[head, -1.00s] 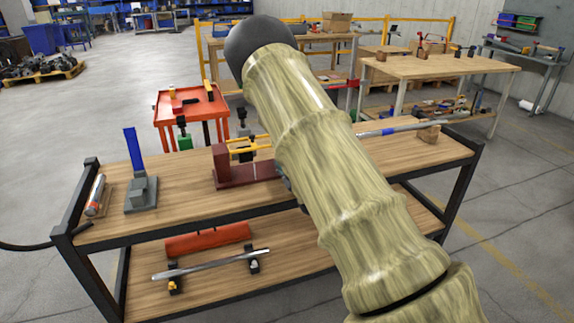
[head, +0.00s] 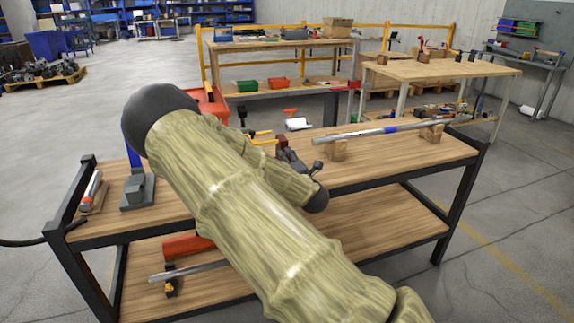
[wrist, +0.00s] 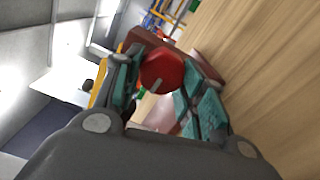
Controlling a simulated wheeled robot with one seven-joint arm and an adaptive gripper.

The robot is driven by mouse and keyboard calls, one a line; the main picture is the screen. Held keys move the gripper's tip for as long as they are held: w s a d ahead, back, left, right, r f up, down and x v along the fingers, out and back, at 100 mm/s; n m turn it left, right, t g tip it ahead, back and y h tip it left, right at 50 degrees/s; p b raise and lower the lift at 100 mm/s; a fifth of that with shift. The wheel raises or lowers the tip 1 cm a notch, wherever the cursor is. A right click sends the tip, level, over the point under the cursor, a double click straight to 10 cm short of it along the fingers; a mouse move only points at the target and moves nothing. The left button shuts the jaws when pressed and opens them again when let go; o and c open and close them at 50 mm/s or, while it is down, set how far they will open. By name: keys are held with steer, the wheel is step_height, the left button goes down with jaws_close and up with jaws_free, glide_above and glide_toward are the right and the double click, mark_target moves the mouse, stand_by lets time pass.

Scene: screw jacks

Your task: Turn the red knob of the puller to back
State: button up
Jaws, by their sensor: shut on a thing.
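The red knob (wrist: 162,68) is in the wrist view, with a pale line on its face. My gripper (wrist: 164,76) has its teal-padded fingers on either side of the knob and is shut on it. The puller's dark red frame (wrist: 143,40) shows behind the knob. In the head view, a dark red end of the puller (head: 283,144) and its yellow bars (head: 262,136) show beyond my arm. My gripper (head: 291,160) is beside that end. My arm hides most of the puller, and the knob cannot be seen there.
The puller is on the wooden top of a black-framed bench (head: 400,160). A long metal bar (head: 380,130) rests on wooden blocks at right. A grey stand with a blue upright (head: 137,190) is at left. The bench's right front is clear.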

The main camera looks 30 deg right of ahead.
steer(key=n+b, duration=0.1)
steer(key=n, duration=0.1)
steer(key=n+b, duration=0.1)
steer(key=shift+s+d+f+n, duration=0.1)
steer(key=shift+s+f+n, duration=0.05)
steer(key=shift+f+n, duration=0.25)
steer(key=n+b, duration=0.1)
steer(key=n, duration=0.2)
steer(key=shift+d+r, duration=0.1)
steer(key=shift+d, duration=0.05)
steer(key=n, duration=0.4)
steer(key=shift+d+n, duration=0.1)
steer(key=shift+n, duration=1.9)
steer(key=shift+r, duration=0.1)
steer(key=o, duration=1)
steer(key=shift+d, duration=0.1)
